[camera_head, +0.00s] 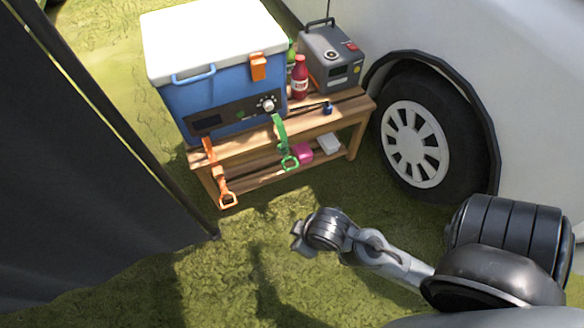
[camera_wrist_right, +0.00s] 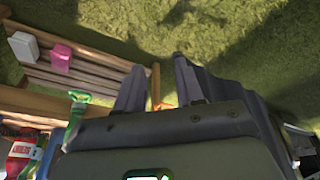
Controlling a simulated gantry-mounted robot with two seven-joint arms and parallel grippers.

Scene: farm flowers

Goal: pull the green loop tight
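A green strap (camera_head: 281,134) hangs over the front edge of the wooden bench, with the green loop (camera_head: 289,162) at its lower end. In the right wrist view the green loop (camera_wrist_right: 79,96) is left of my fingers and apart from them. My right gripper (camera_head: 298,236) is in front of the bench, to the lower right of the loop. Its two fingers (camera_wrist_right: 160,80) stand apart with nothing held between them. My left gripper is not in view.
A blue cooler (camera_head: 215,92) with a white lid stands on the bench (camera_head: 318,118). An orange strap loop (camera_head: 227,199) hangs left of the green one. A red bottle (camera_head: 300,77) and grey device (camera_head: 335,62) stand right. A vehicle wheel (camera_head: 415,145) is beyond. Grass in front is clear.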

